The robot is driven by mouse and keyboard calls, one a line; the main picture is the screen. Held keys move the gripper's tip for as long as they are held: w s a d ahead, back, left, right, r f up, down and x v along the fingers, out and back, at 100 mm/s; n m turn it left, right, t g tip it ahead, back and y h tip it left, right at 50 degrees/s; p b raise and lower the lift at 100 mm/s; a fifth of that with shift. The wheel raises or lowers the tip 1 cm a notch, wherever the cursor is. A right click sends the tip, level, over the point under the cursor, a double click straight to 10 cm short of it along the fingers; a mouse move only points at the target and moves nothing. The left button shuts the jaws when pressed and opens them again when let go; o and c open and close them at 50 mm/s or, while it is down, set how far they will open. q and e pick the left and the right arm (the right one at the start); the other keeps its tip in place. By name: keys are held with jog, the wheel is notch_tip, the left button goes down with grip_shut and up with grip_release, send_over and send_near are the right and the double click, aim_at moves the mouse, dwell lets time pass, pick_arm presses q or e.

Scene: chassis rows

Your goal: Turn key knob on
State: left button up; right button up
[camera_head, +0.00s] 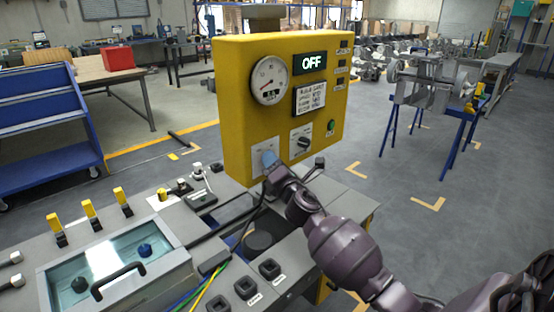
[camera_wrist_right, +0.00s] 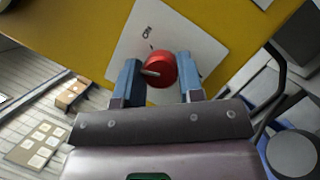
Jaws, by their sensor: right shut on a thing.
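A yellow control box (camera_head: 228,85) stands upright at the centre of the head view. Its green display (camera_head: 310,63) reads OFF. In the right wrist view a round red key knob (camera_wrist_right: 162,68) sits on a white plate (camera_wrist_right: 190,45) on the box's face. A light mark on the knob points left. My right gripper (camera_head: 268,160) is at the lower left of the box and hides the knob in the head view. Its blue fingers (camera_wrist_right: 159,80) are shut on the knob, one on each side. My left gripper is not in view.
A black selector knob (camera_head: 304,143) and a green button (camera_head: 331,127) are on the box's face to the right of my gripper. A round gauge (camera_head: 269,80) is above. A grey console with yellow switches (camera_head: 90,210) and a clear-lidded case (camera_head: 105,262) lies in front.

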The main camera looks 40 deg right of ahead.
pick_arm(q)
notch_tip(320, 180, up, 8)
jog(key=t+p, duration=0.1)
jog(key=p, duration=0.8)
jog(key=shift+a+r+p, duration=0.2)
jog(key=shift+p, duration=0.2)
pick_arm(e)
jog(key=m+g, duration=0.1)
jog(key=m, duration=0.2)
jog(key=m+g, duration=0.1)
jog(key=m, duration=0.2)
jog(key=m+g, duration=0.1)
jog(key=m, duration=0.3)
jog(key=shift+r+g+h, duration=0.2)
jog(key=shift+g+h, duration=0.1)
jog(key=shift+h, duration=0.1)
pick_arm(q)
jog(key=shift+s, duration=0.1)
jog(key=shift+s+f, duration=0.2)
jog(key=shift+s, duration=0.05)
pick_arm(e)
jog(key=shift+f, duration=0.15)
